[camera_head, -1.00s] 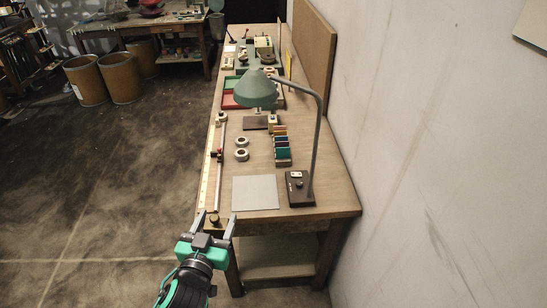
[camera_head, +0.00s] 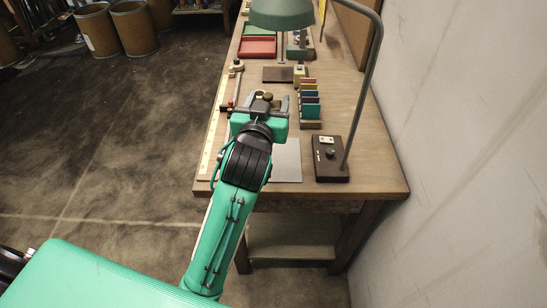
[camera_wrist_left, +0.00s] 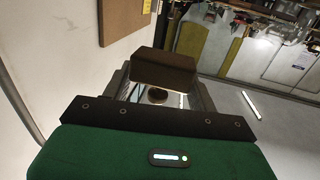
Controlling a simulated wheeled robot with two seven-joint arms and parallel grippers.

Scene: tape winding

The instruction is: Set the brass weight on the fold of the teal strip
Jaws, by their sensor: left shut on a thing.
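My left gripper (camera_head: 265,101) is over the bench, above the area behind the grey sheet. It is shut on a dark brass-coloured piece, the brass weight (camera_head: 267,97), between its fingers. In the left wrist view the fingers (camera_wrist_left: 161,88) flank a brown, brass-toned body (camera_wrist_left: 164,68). I cannot make out a folded teal strip; a teal card (camera_head: 311,111) stands at the near end of the rack of coloured cards, right of the gripper. The gripper and forearm hide part of the bench. My right gripper is not in view.
A grey sheet (camera_head: 287,160) lies near the front edge, partly behind my arm. A lamp base (camera_head: 331,172) stands to its right, with its shade (camera_head: 282,13) overhead. A long ruler (camera_head: 211,140) runs along the left edge. A red tray (camera_head: 257,47) lies farther back.

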